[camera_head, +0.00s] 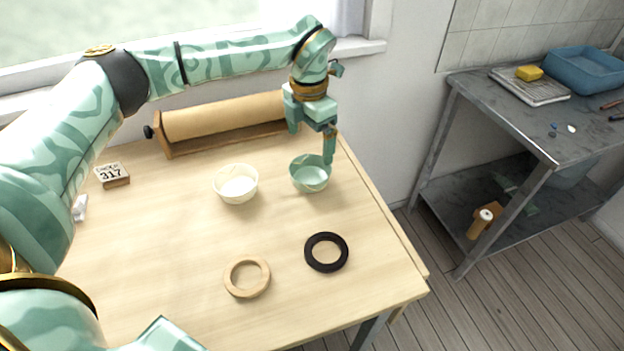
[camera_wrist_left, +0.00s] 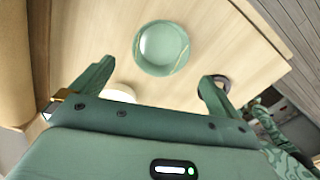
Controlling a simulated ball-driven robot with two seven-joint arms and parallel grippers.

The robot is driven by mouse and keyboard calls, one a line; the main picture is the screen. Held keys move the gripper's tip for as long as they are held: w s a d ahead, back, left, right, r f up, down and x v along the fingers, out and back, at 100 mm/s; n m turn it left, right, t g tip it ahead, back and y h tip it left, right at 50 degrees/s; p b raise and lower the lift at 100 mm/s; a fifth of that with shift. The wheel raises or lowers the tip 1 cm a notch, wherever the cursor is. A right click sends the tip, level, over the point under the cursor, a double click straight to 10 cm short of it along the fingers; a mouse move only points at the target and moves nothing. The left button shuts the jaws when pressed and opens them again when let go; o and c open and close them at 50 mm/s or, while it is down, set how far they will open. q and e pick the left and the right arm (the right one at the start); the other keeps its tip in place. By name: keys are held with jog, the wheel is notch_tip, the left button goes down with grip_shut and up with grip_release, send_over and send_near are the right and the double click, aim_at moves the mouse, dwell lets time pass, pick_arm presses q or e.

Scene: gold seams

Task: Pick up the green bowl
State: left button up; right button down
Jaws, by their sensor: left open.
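The green bowl (camera_head: 310,178) stands upright near the right edge of the wooden table, with thin gold lines on it. My left gripper (camera_head: 311,140) is open and empty above it, pointing down. One finger overlaps the bowl's far right rim in the head view; I cannot tell if it touches. In the left wrist view the bowl (camera_wrist_left: 161,48) shows whole, ahead of the two spread fingers (camera_wrist_left: 152,80) and between their lines. My right gripper is not in view.
A cream bowl (camera_head: 236,185) stands just left of the green one. A wooden ring (camera_head: 247,277) and a black ring (camera_head: 326,252) lie nearer on the table (camera_head: 150,240). A paper roll (camera_head: 222,116) stands behind. A metal side table (camera_head: 500,115) is at right.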

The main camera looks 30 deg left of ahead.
pick_arm(q)
jog(key=b, duration=0.2)
send_over(310, 178)
notch_tip(310, 178, down, 6)
jog(key=shift+f, duration=0.15)
notch_tip(310, 178, down, 5)
jog(key=shift+f+b, duration=0.2)
jog(key=shift+b, duration=0.85)
jog(key=shift+r, duration=0.2)
jog(key=shift+c, duration=0.7)
jog(key=c, duration=0.8)
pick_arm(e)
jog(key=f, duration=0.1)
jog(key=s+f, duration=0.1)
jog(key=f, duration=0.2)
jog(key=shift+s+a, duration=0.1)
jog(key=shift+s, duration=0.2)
